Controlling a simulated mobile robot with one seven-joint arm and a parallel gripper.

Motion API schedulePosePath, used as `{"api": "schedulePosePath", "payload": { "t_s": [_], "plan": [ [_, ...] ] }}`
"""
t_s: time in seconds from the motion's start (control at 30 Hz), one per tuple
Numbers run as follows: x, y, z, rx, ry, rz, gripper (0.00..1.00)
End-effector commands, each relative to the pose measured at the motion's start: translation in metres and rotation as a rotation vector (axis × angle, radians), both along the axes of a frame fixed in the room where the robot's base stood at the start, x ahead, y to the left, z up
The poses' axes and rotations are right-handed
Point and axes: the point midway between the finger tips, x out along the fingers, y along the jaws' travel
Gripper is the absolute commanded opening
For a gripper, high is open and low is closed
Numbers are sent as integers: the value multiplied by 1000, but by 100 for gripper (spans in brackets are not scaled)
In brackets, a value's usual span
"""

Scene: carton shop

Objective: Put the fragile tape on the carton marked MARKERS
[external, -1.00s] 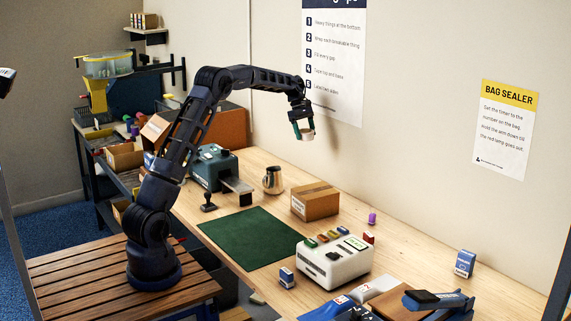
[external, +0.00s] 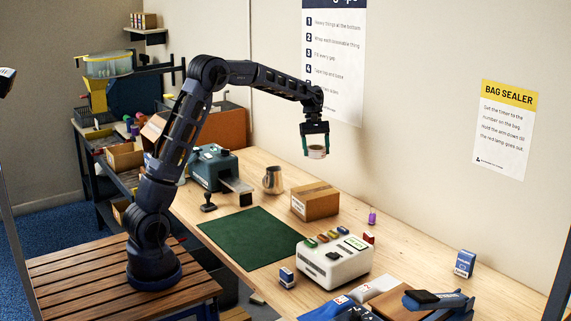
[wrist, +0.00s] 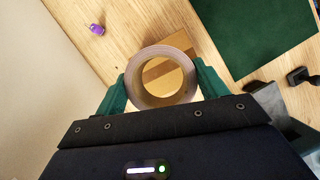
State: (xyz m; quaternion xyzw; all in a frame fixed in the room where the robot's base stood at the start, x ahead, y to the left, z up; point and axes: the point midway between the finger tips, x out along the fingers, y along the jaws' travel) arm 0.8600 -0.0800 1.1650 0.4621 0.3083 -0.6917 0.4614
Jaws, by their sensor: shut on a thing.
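My gripper (external: 315,152) is shut on a roll of tape (external: 317,153), held in the air above the bench. In the wrist view the roll (wrist: 160,54) is a pale ring gripped across its sides between the green fingers (wrist: 161,88). A closed brown carton (external: 315,201) stands on the bench below the gripper. It shows in the wrist view (wrist: 181,40) partly through and behind the roll. The writing on the carton is too small to read, and no print on the roll can be read.
A green mat (external: 243,238) lies in front of the carton. A metal jug (external: 273,180) stands left of it, and a small purple thing (external: 372,217) stands to its right. A white machine (external: 334,261) stands nearer the front. The wall is close behind the bench.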

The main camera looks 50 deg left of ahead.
Motion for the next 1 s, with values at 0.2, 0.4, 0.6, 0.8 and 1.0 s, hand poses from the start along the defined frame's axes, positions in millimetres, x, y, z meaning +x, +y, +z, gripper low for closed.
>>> {"api": "schedulePosePath", "payload": {
  "t_s": [0.2,0.4,0.6,0.8,1.0],
  "plan": [
    [0,0,-49,0,3,1,49],
    [0,1,-87,0,1,3,49],
    [0,1,-105,0,0,2,49],
    [0,1,-119,0,1,3,49],
    [0,0,-145,0,1,3,49]
  ]
}}
